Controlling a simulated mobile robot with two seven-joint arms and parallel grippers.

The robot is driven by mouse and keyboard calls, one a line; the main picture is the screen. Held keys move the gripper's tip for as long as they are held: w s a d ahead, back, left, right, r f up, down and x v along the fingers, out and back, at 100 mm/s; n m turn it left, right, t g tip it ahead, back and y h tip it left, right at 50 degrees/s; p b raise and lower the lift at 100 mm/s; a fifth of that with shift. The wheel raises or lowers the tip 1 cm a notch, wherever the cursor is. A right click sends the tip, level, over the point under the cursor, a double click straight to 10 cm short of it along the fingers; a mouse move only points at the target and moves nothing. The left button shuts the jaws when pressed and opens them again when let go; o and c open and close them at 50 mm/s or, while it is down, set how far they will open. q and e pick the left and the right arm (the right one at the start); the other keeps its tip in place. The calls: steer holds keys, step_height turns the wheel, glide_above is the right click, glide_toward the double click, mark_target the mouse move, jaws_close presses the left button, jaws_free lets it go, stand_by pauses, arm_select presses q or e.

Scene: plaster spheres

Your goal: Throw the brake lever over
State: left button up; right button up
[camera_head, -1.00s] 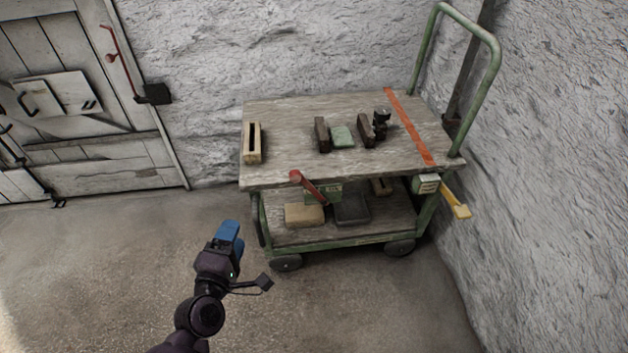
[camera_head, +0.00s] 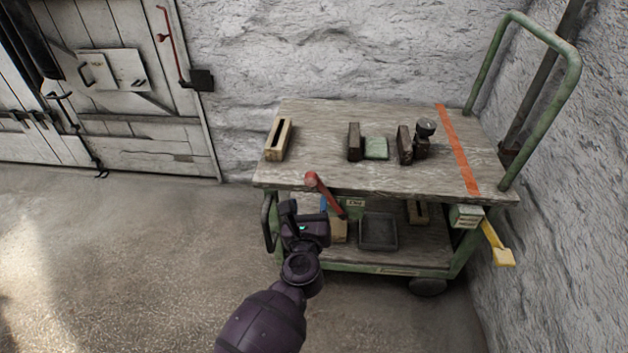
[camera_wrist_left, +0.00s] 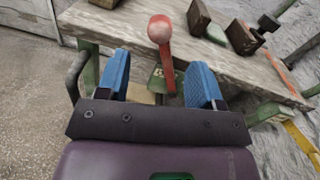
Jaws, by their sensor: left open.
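The red lever (camera_head: 321,190) with a round knob is mounted on the front of the green cart (camera_head: 453,266), beside a small label plate (camera_head: 355,202). It leans up and to the left in the head view. My left gripper (camera_head: 308,208) is just in front of it, partly hiding its lower surroundings. In the left wrist view, the gripper (camera_wrist_left: 160,78) is open, blue fingers apart. The lever (camera_wrist_left: 166,55) appears in the gap between them, its knob beyond the fingertips. I see no contact. My right gripper is not in view.
A yellow lever (camera_head: 496,244) sticks out at the cart's right end. Blocks and a green pad (camera_head: 375,148) lie on the cart top (camera_head: 330,118); a dark tray (camera_head: 378,232) is on the lower shelf. A rough wall stands right; the floor at left is clear.

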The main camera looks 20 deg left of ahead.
mark_target(311, 184)
arm_select(q)
steer(key=b+x, duration=0.1)
steer(key=x, duration=0.6)
steer(key=shift+w+a+f, duration=0.1)
steer(key=shift+w, duration=0.3)
steer(key=shift+w+a, duration=0.2)
steer(key=shift+w, duration=0.4)
jaws_close()
